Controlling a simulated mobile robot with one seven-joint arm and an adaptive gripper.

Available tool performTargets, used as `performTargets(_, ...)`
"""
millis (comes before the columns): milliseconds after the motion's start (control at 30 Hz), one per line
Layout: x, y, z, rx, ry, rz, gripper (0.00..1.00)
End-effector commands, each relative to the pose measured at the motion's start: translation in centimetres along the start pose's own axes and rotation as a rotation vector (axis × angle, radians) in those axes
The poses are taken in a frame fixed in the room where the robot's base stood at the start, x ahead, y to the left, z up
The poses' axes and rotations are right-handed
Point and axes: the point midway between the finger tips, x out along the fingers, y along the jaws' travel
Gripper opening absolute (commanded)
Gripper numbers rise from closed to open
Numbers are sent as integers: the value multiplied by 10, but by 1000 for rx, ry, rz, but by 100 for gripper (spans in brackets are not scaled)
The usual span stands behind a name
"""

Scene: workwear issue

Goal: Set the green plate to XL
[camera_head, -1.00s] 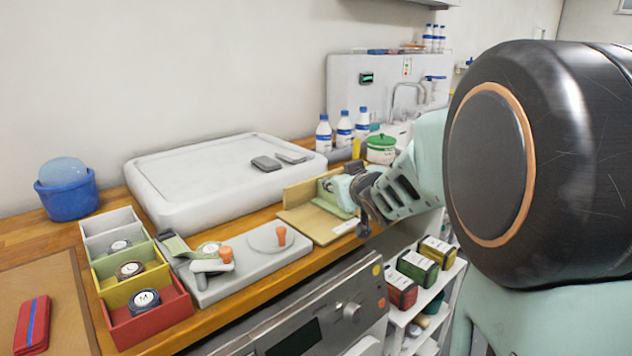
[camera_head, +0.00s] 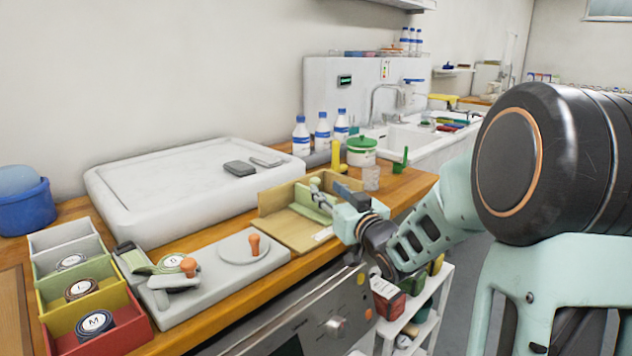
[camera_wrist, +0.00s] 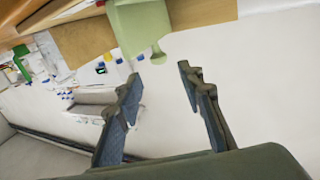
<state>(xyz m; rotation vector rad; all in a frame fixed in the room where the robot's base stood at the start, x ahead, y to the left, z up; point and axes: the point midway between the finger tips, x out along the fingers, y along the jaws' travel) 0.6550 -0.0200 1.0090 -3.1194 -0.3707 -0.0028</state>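A pale green plate (camera_head: 309,210) stands on a light wooden board with a raised back (camera_head: 283,228), at the middle of the counter in the head view. In the wrist view a pale green plate (camera_wrist: 142,27) with a small rounded tab shows just beyond my fingertips. My gripper (camera_wrist: 162,80) is open, with nothing between its dark fingers. In the head view my gripper (camera_head: 328,193) is close to the green plate, at its right; whether they touch I cannot tell. A small white label (camera_head: 322,234) lies at the board's front; I cannot read its marking.
A grey base (camera_head: 215,276) with orange knobs stands left of the board, beside coloured bins (camera_head: 97,332) of lettered rolls. A large white tray (camera_head: 190,190) is behind. Bottles (camera_head: 322,133), a green-lidded pot (camera_head: 361,151) and a clear cup (camera_head: 371,177) stand behind my gripper.

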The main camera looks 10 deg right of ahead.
Motion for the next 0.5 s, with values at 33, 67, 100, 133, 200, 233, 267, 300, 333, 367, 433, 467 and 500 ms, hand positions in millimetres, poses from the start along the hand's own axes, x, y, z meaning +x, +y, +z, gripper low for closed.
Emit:
performTargets(33,10,0,2,1,1,-2,35)
performTargets(67,16,0,2,1,0,-1,35)
performTargets(100,24,0,1,2,1,-1,35)
performTargets(133,30,-1,2,3,0,-2,35)
performTargets(200,42,0,1,1,1,-2,35)
performTargets(233,47,0,2,1,0,-1,35)
performTargets(267,52,0,2,1,0,-1,35)
performTargets(300,58,-1,1,2,0,-1,35)
performTargets(333,62,0,1,2,0,0,35)
performTargets(367,66,0,2,2,-1,0,35)
performTargets(433,73,0,1,0,0,0,35)
performTargets(467,75,0,1,0,-1,0,35)
performTargets(500,78,0,1,0,-1,0,35)
